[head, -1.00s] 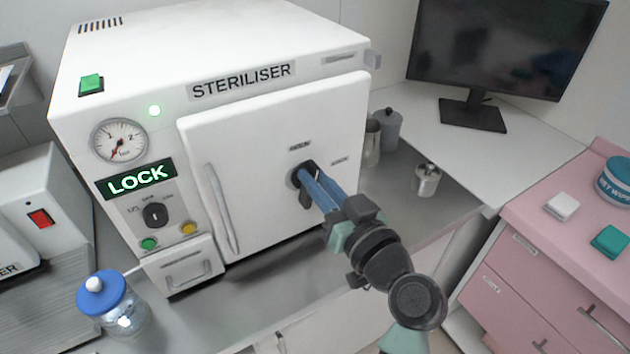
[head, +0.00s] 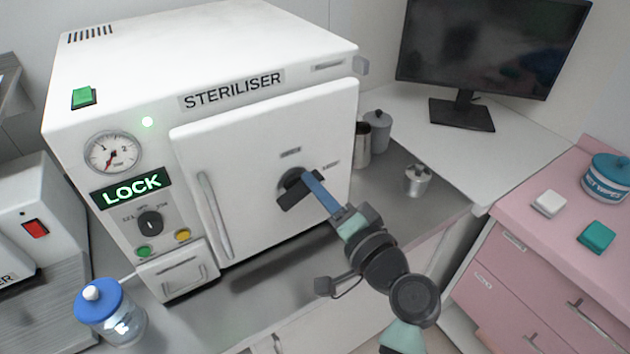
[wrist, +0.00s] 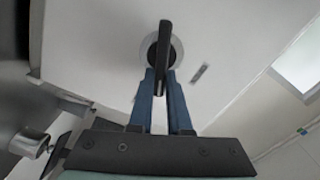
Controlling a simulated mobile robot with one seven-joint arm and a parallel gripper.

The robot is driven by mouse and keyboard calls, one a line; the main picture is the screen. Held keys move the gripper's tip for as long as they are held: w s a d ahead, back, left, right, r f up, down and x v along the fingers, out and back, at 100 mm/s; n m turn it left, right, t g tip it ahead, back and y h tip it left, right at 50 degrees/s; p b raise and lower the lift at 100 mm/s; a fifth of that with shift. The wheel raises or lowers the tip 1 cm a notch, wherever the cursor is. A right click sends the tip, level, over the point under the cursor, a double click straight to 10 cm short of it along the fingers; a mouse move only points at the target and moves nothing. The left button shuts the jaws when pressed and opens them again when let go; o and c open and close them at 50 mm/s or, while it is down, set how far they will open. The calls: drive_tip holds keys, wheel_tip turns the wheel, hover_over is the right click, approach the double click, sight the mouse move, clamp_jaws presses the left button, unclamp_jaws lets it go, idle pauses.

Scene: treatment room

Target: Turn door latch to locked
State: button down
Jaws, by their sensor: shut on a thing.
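The steriliser door (head: 250,150) is closed, with a black latch handle (head: 291,198) on a round hub right of its middle. The handle lies tilted, its lower end to the left and its upper end to the right. Small labels sit above the hub and to its right, too small to read surely. My gripper (head: 309,182) is shut on the latch handle, its blue fingers reaching in from the lower right. In the wrist view the dark handle (wrist: 164,45) stands between the two blue fingers.
A vertical door handle (head: 215,215) is on the door's left. Metal canisters (head: 377,131) and a small metal pot (head: 418,180) stand on the counter to the right. A blue-lidded jar (head: 110,312) stands front left. A monitor (head: 490,50) and pink drawers (head: 535,285) are at right.

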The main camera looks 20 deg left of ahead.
drive_tip(key=m+p, duration=0.1)
drive_tip(key=m, duration=0.1)
drive_tip(key=f+m, duration=0.1)
drive_tip(key=m, duration=0.1)
drive_tip(key=shift+w+d+m+p, duration=0.1)
drive_tip(key=shift+m+p, duration=0.2)
drive_tip(key=shift+p, duration=0.05)
idle(0.4)
drive_tip(key=c, duration=0.9)
unclamp_jaws()
drive_tip(key=shift+o, duration=0.2)
drive_tip(key=b+v, duration=0.2)
drive_tip(key=v, duration=1.1)
